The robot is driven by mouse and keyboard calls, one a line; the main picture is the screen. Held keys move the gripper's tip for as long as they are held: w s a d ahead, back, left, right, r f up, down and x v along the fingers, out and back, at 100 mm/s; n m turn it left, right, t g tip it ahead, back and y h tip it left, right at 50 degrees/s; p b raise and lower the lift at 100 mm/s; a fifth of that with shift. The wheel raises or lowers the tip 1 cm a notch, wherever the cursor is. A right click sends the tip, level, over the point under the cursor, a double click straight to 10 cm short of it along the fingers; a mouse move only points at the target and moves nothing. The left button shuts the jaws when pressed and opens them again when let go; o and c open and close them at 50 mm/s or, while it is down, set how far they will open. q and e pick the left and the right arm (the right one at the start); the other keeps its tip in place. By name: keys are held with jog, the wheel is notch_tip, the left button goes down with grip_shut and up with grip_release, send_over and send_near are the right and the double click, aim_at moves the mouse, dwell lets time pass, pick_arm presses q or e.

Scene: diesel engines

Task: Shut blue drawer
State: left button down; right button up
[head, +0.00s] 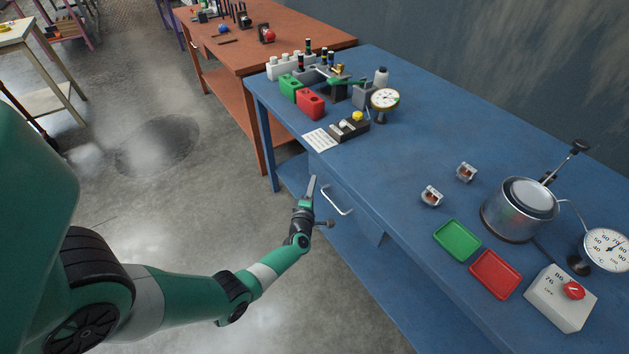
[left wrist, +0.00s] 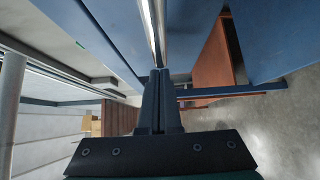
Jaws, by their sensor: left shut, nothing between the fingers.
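The blue drawer (head: 356,215) is under the front edge of the blue table, with a pale metal bar handle (head: 338,200) on its front. It looks close to the table's front edge; I cannot tell whether a gap is left. My left gripper (head: 312,182) is shut and empty, just left of the handle, its fingers pointing up alongside the drawer front. In the left wrist view, the shut fingers (left wrist: 158,76) lie close to a shiny metal bar (left wrist: 150,28), likely the handle; contact is unclear. My right gripper is not in view.
On the blue tabletop (head: 390,160) stand a green tray (head: 457,240), a red tray (head: 495,274), a metal pot (head: 515,218), dials and small parts. An orange table (head: 285,30) stands behind. The floor left of the drawer is open.

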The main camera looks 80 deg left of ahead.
pick_arm(q)
jog(key=s+p+v, duration=0.1)
jog(key=p+v, duration=0.2)
jog(key=v, duration=0.8)
jog(key=shift+s+f+p, duration=0.2)
jog(key=shift+s+p, duration=0.15)
jog(key=shift+s, duration=0.05)
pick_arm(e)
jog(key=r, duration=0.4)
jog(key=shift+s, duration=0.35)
